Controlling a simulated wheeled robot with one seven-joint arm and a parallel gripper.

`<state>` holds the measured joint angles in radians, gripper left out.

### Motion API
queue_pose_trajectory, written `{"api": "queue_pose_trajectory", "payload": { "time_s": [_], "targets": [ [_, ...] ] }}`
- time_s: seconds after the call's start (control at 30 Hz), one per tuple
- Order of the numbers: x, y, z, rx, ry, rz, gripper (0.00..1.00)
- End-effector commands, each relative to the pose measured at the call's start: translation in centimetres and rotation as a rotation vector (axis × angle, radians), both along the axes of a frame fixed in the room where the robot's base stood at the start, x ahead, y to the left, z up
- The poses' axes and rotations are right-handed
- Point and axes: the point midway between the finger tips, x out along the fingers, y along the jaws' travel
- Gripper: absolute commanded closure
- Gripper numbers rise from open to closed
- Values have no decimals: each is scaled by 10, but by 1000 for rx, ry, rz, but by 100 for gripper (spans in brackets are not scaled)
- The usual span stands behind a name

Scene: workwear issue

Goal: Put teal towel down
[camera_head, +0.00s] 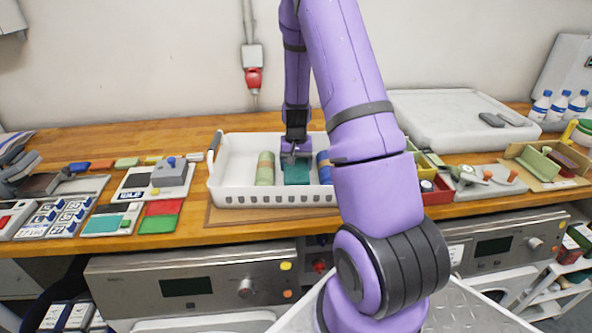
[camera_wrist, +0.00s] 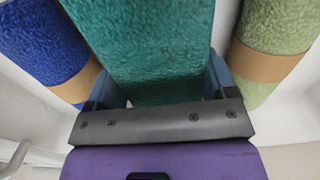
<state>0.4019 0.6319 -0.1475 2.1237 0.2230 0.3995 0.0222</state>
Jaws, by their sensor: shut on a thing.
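The teal towel (camera_head: 297,175) is inside the white basket (camera_head: 272,199) on the wooden counter, between a green rolled towel (camera_head: 265,168) and a blue rolled towel (camera_head: 324,168). My gripper (camera_head: 295,158) is over the basket, pointing down, shut on the teal towel. In the wrist view the teal towel (camera_wrist: 140,40) fills the space between the fingers. The blue towel (camera_wrist: 40,40) and the green towel (camera_wrist: 275,40), each with a tan band, flank it there. Whether the teal towel's underside touches the basket floor is hidden.
My arm hides the basket's right end. A large white tray (camera_head: 450,112) stands at the back right, with red and yellow bins (camera_head: 437,190) before it. Cards and boxes (camera_head: 160,178) cover the counter left of the basket.

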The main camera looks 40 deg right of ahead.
Motion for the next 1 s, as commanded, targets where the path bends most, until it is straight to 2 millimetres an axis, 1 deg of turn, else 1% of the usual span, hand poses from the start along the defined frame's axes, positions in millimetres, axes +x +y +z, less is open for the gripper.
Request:
{"api": "queue_pose_trajectory", "payload": {
  "time_s": [0.03,0.13,0.53,0.57,0.6,0.63,0.87,1.0],
  "targets": [
    [-1,0,-8,2,4,-1,46],
    [0,0,-20,1,1,-2,46],
    [0,0,-25,1,1,-1,46],
    [0,0,-25,1,1,-1,15],
    [0,0,-25,1,1,-1,6],
    [0,0,-25,1,1,-1,0],
    [0,0,-24,0,0,-1,0],
    [1,0,-16,-1,-2,0,0]
  ]
}}
